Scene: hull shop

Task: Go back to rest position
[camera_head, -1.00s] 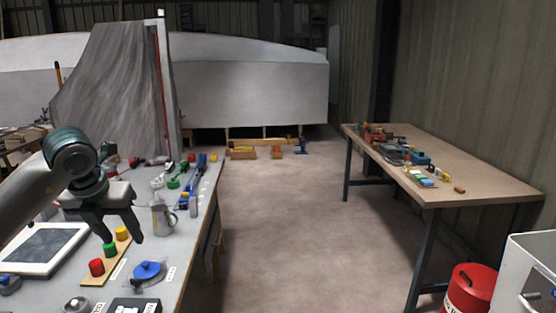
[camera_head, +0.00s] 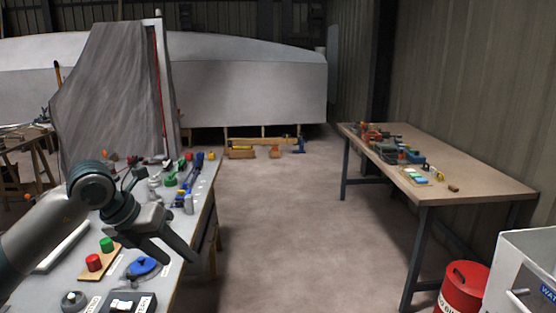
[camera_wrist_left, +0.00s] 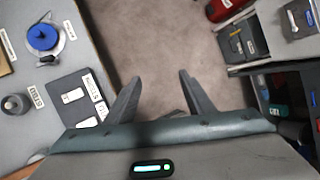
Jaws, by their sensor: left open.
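My left gripper (camera_head: 184,260) is open and empty in the head view, above the right edge of the near workbench (camera_head: 203,195). In the left wrist view its two fingers (camera_wrist_left: 160,80) are spread apart with bare floor beyond them. A board with a red button and a green button (camera_head: 100,262) lies on the bench to the left of the gripper. My right gripper is not in view.
A dark switch box (camera_head: 130,304) and a grey knob (camera_head: 73,300) are at the bench's front. A second table (camera_head: 470,185) with small items stands at the right. A red bin (camera_head: 465,285) and a white container (camera_head: 525,270) stand front right. The floor between is clear.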

